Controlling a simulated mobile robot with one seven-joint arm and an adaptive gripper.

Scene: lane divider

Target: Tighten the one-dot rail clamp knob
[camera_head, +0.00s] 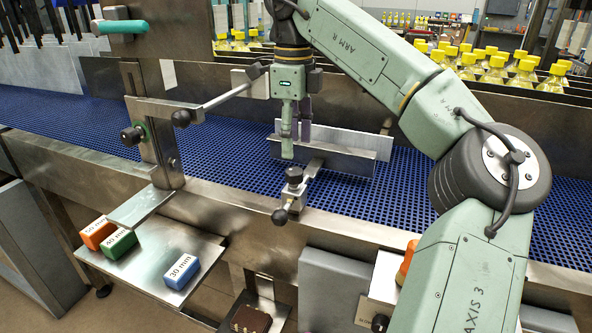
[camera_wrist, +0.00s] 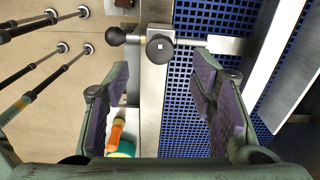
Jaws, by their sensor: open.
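A black round knob (camera_head: 294,175) stands on a rail clamp at the conveyor's near rail, below my gripper (camera_head: 294,148). In the wrist view this knob (camera_wrist: 160,50) shows one small white mark on its top. It lies just past the fingertips, roughly centred between them. My gripper (camera_wrist: 160,85) is open and empty, pointing down, its fingers apart from the knob. A black ball handle (camera_head: 280,216) sticks out from the same clamp on the near side, and it also shows in the wrist view (camera_wrist: 115,36). The clamp's rod runs to a metal lane divider (camera_head: 345,161).
A second bracket at left carries a black knob (camera_head: 131,136) and a ball-ended rod (camera_head: 181,118). A steel shelf (camera_head: 148,272) holds orange, green and blue (camera_head: 182,271) marked blocks. The blue mesh conveyor (camera_head: 235,160) runs behind. Yellow-capped bottles (camera_head: 495,66) stand at the back right.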

